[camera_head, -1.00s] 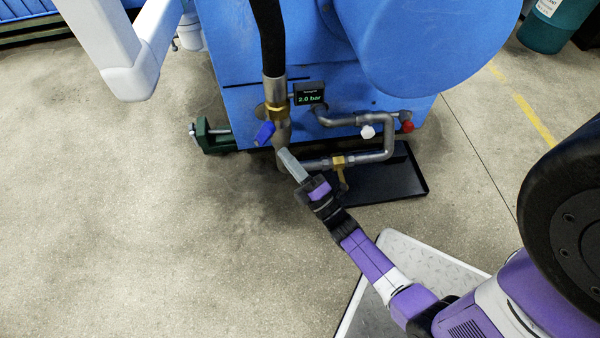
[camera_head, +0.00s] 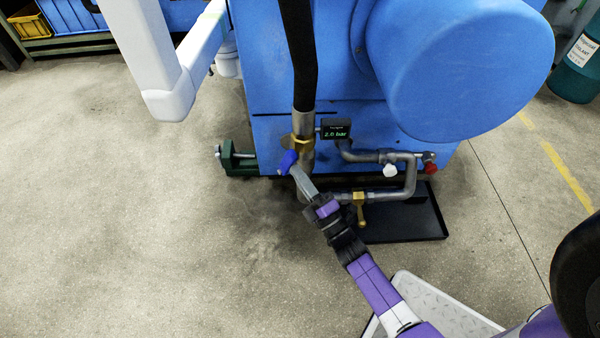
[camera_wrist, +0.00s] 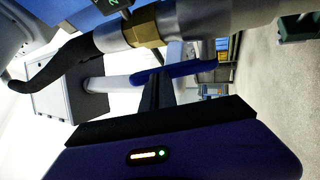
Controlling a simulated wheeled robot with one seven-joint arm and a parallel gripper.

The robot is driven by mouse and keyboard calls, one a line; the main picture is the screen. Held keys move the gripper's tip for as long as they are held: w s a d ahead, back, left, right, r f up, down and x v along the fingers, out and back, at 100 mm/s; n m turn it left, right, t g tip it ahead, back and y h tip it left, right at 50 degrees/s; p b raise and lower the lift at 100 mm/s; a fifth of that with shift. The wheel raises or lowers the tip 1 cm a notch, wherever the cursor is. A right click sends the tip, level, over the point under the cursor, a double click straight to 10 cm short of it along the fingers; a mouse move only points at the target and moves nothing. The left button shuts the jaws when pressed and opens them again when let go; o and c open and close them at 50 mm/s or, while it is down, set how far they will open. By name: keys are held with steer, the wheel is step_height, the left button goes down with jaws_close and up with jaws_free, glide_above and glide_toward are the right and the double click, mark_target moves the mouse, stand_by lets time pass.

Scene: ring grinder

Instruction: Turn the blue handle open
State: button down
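The blue handle (camera_head: 287,162) sits on the vertical pipe below the black hose, by a brass fitting (camera_head: 301,143), on the blue machine. In the wrist view the blue handle (camera_wrist: 195,70) is a long bar just beyond my finger, beside the pipe with its brass nut (camera_wrist: 144,27). My gripper (camera_head: 296,174) reaches up from the lower right, its grey fingertips at the handle. In the wrist view a dark finger of my gripper (camera_wrist: 157,92) overlaps the handle's near end. I cannot tell whether the fingers touch it or are closed around it.
A pressure display (camera_head: 336,130) reads about 2.0 bar. A black tray (camera_head: 425,222) is on the floor. Floor to the left is clear.

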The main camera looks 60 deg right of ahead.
mark_target(287, 163)
steer(key=shift+w+d+r+g+y+p, duration=0.2)
steer(key=shift+w+r+g+p, duration=0.4)
steer(key=shift+p, duration=0.7)
steer(key=shift+w+d+r+g+y+p, duration=0.2)
steer(key=shift+w+r+g+p, duration=0.4)
steer(key=shift+p, duration=0.7)
steer(key=shift+s, duration=0.1)
